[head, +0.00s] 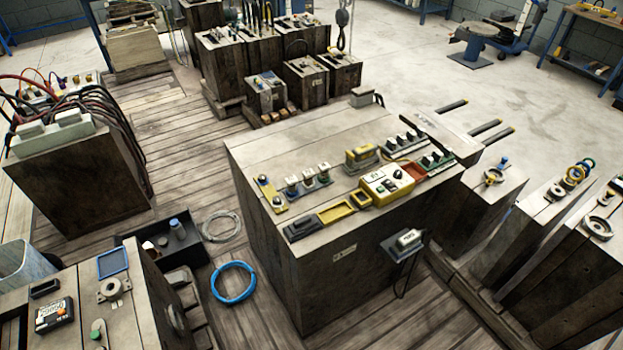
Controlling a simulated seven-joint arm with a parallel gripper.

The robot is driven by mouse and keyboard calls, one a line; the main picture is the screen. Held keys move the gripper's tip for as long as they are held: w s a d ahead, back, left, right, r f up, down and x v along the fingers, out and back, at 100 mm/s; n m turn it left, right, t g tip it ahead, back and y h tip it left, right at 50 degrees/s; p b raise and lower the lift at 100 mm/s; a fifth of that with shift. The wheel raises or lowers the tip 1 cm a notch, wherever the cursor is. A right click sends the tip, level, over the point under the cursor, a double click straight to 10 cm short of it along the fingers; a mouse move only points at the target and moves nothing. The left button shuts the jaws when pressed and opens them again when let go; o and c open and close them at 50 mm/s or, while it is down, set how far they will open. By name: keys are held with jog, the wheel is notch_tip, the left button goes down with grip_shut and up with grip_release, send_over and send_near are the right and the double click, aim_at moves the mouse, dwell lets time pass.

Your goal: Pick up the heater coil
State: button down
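No part of my gripper shows in the head view. I cannot tell for sure which thing is the heater coil. A thin grey coil (238,231) lies flat on the plank floor left of the central wooden block. A larger blue coil (216,286) lies flat on the floor just in front of it, apart from the block. Small rings also sit on the blocks at the right, among them a grey ring (598,227) and a yellow and blue ring group (575,173); they are too small to identify.
The central block (300,155) bears a yellow control box (387,186) and several small fittings. A dark open bin (130,240) stands left of the coils. A cabled block (80,180) stands at left, a cluttered bench (125,305) at front left. Plank floor (185,165) behind the coils is clear.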

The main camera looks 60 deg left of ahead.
dwell(0.4)
jog(key=c, duration=1)
grip_release()
jog(key=shift+o, duration=0.2)
